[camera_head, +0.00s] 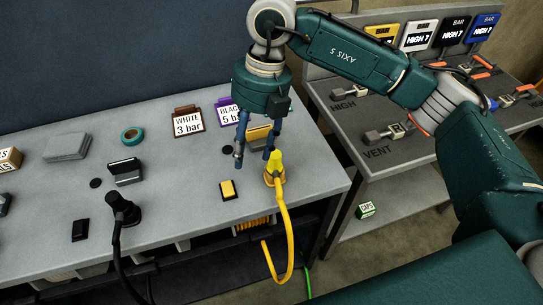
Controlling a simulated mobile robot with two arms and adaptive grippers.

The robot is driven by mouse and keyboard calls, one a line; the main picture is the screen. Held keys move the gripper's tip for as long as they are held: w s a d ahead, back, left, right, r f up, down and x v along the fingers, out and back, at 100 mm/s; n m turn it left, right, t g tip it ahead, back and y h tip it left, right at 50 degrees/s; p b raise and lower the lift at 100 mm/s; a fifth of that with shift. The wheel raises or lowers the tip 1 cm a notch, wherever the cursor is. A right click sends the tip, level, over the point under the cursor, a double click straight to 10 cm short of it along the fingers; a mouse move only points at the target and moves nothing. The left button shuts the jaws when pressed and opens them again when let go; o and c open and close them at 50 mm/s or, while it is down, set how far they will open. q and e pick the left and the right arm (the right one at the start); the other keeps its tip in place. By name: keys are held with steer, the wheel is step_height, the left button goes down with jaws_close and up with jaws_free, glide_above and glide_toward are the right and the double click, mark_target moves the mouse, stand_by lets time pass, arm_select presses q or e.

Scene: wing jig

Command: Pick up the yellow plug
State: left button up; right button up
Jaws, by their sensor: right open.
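The yellow plug (276,164) stands upright near the right end of the grey bench (180,210), with its yellow cable (284,225) looping down over the front edge. My right gripper (253,160) points downward from above, with its two blue fingers apart. One finger is close to the plug, and the other is to its left. I cannot tell whether the near finger touches the plug. My left gripper is not in view.
A yellow-topped block (229,190) lies left of the plug. A black plug (122,208) with a black cable stands farther left. Signs reading WHITE 3 bar (187,120) and BLACK 5 bar (228,112) stand behind. A valve panel (385,110) is at the right.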

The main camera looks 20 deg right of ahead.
steer(key=r+m+h, duration=0.1)
steer(key=h, duration=0.1)
glide_above(275, 154)
steer(key=shift+s+a+r+t, duration=0.2)
steer(key=shift+s+a+t, duration=0.1)
steer(key=shift+s+a, duration=0.1)
steer(key=shift+d+f, duration=0.25)
steer(key=shift+d, duration=0.05)
step_height(275, 154, down, 4)
steer(key=shift+s+a+r+p, duration=0.1)
steer(key=shift+s+r+p, duration=0.05)
steer(key=shift+p, duration=0.65)
steer(key=shift+f, duration=0.4)
steer(key=f+p, duration=0.1)
steer(key=f, duration=0.1)
steer(key=w+f+p, duration=0.1)
steer(key=f+p, duration=0.1)
steer(key=shift+d+f, duration=0.2)
steer(key=shift+f, duration=0.55)
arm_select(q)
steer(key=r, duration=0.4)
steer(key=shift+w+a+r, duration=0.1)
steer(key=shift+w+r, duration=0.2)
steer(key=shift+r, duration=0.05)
arm_select(e)
steer(key=shift+w, duration=0.1)
jaws_close()
